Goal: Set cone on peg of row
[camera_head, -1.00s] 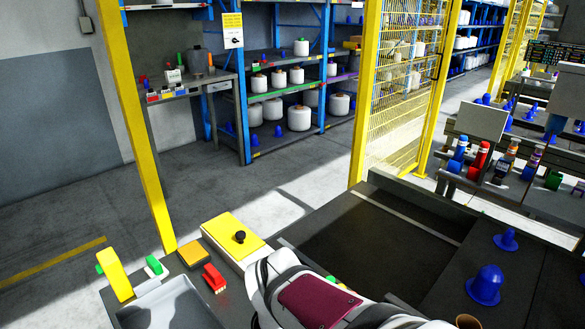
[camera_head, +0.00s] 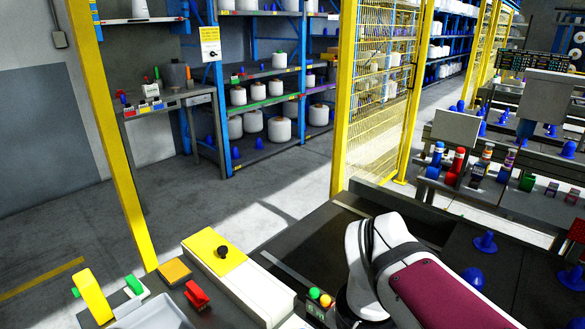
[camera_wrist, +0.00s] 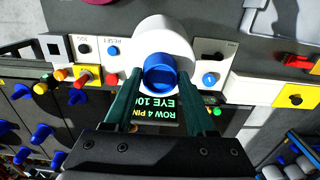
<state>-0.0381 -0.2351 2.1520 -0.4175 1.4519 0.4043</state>
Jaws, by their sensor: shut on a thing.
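In the wrist view my gripper (camera_wrist: 160,78) has its two dark green fingers on either side of a blue tube end with a round opening. A white rounded body surrounds the blue tube; together they look like the cone (camera_wrist: 182,42). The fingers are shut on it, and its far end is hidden. Blue peg-like pieces (camera_wrist: 41,132) stick out of a dark surface at the left of the wrist view. In the head view, blue flanged pieces (camera_head: 485,242) stand on the dark surface at the right. My gripper is outside the head view.
A display (camera_wrist: 158,112) reading "ROW 4 PIN" lies below the cone in the wrist view. Panels with buttons (camera_wrist: 112,50) flank it. A yellow mesh fence (camera_head: 378,90) stands behind.

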